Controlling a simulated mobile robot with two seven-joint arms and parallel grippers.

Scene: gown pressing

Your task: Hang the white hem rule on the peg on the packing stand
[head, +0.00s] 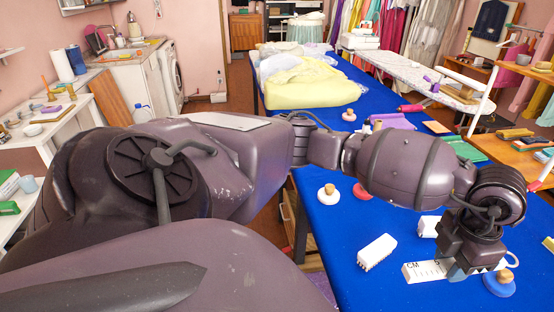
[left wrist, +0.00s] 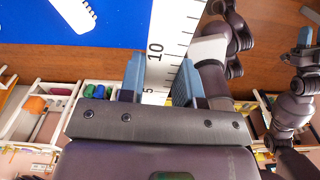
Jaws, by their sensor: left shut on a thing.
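The white hem rule (head: 422,271) has black marks and the letters CM. My left gripper (head: 462,266) is shut on it, low over the right part of the blue table. In the left wrist view the rule (left wrist: 168,45) runs up from between the blue fingertips of the left gripper (left wrist: 158,82), with the number 10 showing. The fingers hide part of the rule. In that view a part of my other arm shows at the right, with the right gripper (left wrist: 304,40) seen side-on. I cannot make out the packing stand or its peg for certain.
The blue table (head: 335,240) holds a white block (head: 377,252), a second white block (head: 428,227), and round knobbed pieces in white (head: 328,195) and blue (head: 498,285). Yellow cloth (head: 305,85) lies at the far end. Trays with small goods (left wrist: 97,92) show in the left wrist view.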

